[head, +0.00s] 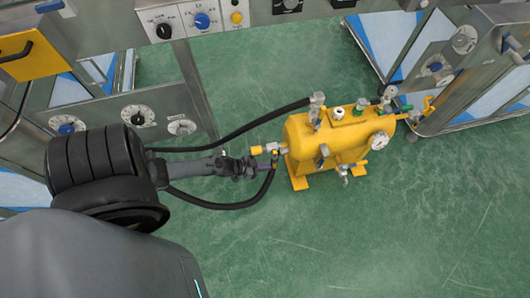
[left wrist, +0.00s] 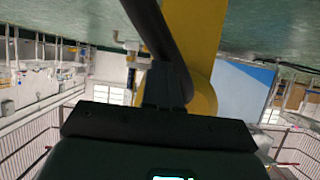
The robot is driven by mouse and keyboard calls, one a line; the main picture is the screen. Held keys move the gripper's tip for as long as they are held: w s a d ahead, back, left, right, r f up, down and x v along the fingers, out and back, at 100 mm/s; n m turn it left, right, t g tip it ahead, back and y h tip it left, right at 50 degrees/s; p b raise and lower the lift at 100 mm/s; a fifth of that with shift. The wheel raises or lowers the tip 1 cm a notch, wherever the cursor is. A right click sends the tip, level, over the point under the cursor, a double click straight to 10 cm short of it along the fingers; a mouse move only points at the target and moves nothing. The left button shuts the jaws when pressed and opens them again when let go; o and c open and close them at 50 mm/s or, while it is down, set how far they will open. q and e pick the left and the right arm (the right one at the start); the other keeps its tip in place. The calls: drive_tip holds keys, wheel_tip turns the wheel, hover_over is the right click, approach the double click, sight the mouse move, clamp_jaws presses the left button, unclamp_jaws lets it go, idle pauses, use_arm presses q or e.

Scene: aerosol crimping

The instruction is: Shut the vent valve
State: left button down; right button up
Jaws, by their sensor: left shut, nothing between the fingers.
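A yellow tank (head: 318,140) stands on the green floor, with several small valves and fittings on it. I cannot tell which is the vent valve. One fitting with a yellow end (head: 257,150) is on the tank's left end; a green-handled fitting (head: 361,107) is on top, and a yellow lever (head: 428,103) is at its right. My left gripper (head: 264,168) is shut and empty just left of the tank, close below the yellow-ended fitting; contact cannot be told. In the left wrist view the gripper (left wrist: 166,88) is dark against yellow metal (left wrist: 203,40). My right gripper is out of view.
Black hoses (head: 245,128) run around the tank's left side, one passing close by my left gripper. A dial gauge (head: 379,140) is on the tank's front right. Metal-framed panels with knobs (head: 138,115) stand at left and upper right. Floor below the tank is clear.

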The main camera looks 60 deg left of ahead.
use_arm(q)
drive_tip(key=s+a+p, duration=0.2)
drive_tip(key=s+a, duration=0.1)
drive_tip(key=s, duration=1)
drive_tip(key=shift+s+p, duration=0.35)
drive_tip(key=shift+s, duration=0.05)
drive_tip(key=shift+d, duration=0.1)
